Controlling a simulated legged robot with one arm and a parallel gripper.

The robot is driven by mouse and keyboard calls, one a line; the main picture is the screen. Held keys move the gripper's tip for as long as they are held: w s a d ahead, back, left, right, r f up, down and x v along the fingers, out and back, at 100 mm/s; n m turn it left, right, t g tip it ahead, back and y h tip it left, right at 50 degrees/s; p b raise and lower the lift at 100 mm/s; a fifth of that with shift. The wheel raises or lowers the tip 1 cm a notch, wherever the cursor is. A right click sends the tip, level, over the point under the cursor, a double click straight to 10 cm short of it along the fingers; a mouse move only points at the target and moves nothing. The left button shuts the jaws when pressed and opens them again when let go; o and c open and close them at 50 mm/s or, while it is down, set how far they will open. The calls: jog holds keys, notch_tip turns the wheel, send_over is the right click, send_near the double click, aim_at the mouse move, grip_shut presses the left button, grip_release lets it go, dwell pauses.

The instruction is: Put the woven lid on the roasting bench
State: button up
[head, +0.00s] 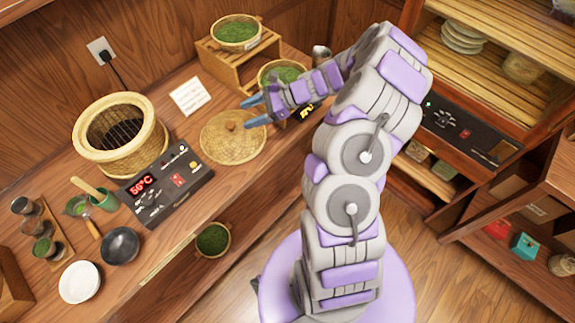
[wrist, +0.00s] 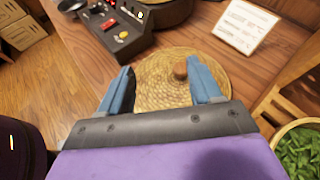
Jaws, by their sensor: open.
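The woven lid (head: 226,146) is a round, flat straw disc with a brown wooden knob at its centre. It lies on the wooden bench (head: 185,215), to the right of the woven roasting basket. In the wrist view the lid (wrist: 155,88) lies beyond my fingers, and its knob (wrist: 180,69) shows between the blue fingertips, closer to the right one. My gripper (head: 252,112) is open and empty, above and beside the lid's right edge in the head view. It also shows in the wrist view (wrist: 160,80).
The round roaster (head: 125,165) stands left of the lid, with a control panel (head: 165,183) reading 56°C in front. A white card (head: 190,96) lies behind the lid. A wooden stand (head: 225,70) and bowls of green leaves (head: 236,30) are at the back right.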

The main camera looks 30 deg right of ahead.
jog(key=s+a+r+n+g+h, duration=0.4)
jog(key=s+a+r+n+g, duration=0.3)
jog(key=s+a+r+n, duration=0.8)
jog(key=s+d+n+h, duration=0.3)
jog(key=s+d+h, duration=0.1)
jog(key=s, duration=0.6)
jog(key=s+d+n+h, duration=0.2)
jog(key=s+d+h, duration=0.2)
jog(key=s, duration=0.7)
jog(key=shift+s+d+r+n+t+h, duration=0.15)
jog(key=shift+d+r+n+t+h, duration=0.15)
jog(key=shift+d+n, duration=0.15)
